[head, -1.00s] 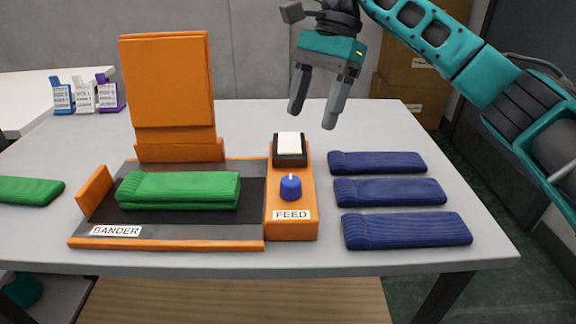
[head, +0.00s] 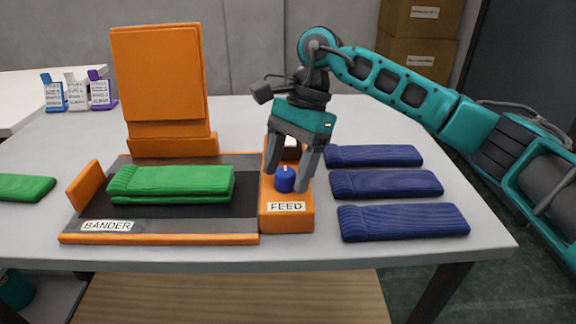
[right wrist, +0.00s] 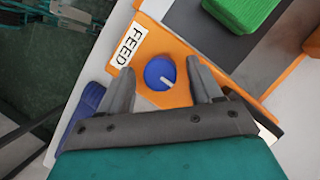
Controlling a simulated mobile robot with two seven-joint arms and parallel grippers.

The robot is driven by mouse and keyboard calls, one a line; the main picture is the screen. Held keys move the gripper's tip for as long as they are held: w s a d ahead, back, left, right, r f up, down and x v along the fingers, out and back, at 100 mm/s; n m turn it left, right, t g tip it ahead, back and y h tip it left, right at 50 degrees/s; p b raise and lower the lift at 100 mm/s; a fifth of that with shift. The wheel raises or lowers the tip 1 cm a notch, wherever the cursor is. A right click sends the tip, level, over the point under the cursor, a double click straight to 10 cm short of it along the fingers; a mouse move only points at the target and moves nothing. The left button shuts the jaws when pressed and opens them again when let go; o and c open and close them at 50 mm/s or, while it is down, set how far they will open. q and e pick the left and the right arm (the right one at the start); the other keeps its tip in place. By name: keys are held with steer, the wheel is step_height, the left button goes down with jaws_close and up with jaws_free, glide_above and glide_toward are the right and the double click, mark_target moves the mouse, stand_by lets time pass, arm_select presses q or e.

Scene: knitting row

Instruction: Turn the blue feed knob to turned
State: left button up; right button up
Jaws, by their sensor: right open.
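The blue feed knob (head: 285,179) sits on the orange FEED panel (head: 287,222) on the right side of the bander. Its white mark points toward the back in the head view. In the right wrist view the knob (right wrist: 160,73) lies between the fingertips. My right gripper (head: 286,182) is open, with its fingers pointing down on either side of the knob. I see a gap between the knob and each finger in the right wrist view, and I cannot tell of any contact. My left gripper is not in view.
The black-and-white switch (head: 291,149) is partly hidden behind my right gripper. Green folded knits (head: 170,184) lie on the bander's dark bed. Three blue folded knits (head: 403,221) lie close to the panel's right. An orange upright board (head: 158,75) stands at the back.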

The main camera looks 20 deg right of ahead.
steer(key=shift+c, duration=0.2)
steer(key=c, duration=0.7)
steer(key=shift+c, duration=1.4)
